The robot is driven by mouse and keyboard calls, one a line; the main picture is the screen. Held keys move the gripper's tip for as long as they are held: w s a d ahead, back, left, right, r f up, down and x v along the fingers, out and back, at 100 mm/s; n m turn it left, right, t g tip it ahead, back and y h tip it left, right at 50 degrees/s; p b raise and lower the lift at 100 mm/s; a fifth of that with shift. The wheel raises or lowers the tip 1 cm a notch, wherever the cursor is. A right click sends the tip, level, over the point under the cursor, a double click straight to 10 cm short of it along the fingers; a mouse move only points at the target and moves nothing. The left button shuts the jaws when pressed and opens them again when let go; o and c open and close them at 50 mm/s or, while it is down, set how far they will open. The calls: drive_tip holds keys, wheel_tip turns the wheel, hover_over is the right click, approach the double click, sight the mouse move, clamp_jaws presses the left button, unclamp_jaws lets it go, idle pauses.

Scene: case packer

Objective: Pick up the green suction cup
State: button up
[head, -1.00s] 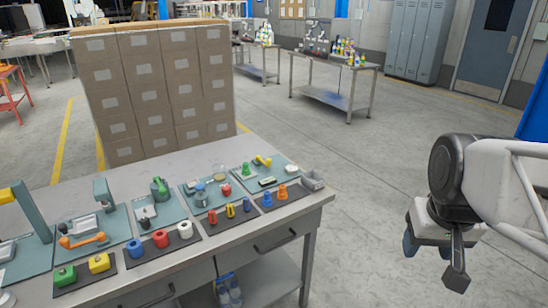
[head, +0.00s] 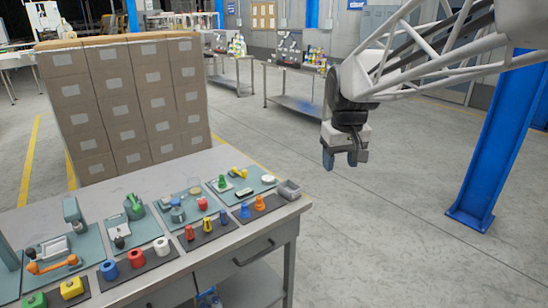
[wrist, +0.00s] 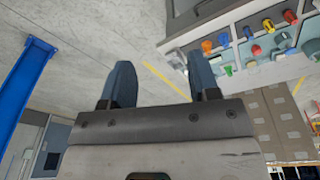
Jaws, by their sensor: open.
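The green suction cup (head: 222,182) is a small upright cone on a teal mat at the table's right end, in the head view. It also shows small in the wrist view (wrist: 228,70), toward the upper right. My gripper (head: 341,160) is open and empty. It hangs in the air to the right of the table, clear of the cup. Its two blue-grey fingers (wrist: 160,80) stand apart in the wrist view with nothing between them.
Stacked cartons (head: 125,100) rise behind the table. A blue post (head: 490,150) stands right.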

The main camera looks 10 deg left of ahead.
drive_tip(key=w+a+f+n, duration=0.1)
drive_tip(key=w+a+n, duration=0.1)
drive_tip(key=w+a, duration=0.75)
drive_tip(key=n+g, duration=0.2)
drive_tip(key=n, duration=0.4)
hover_over(221, 176)
drive_tip(key=f, duration=2.2)
drive_tip(key=shift+d, duration=0.25)
drive_tip(key=shift+w+a+f, duration=0.1)
drive_tip(key=shift+a+f, duration=0.15)
drive_tip(key=shift+a, duration=0.15)
drive_tip(key=shift+f, duration=1.3)
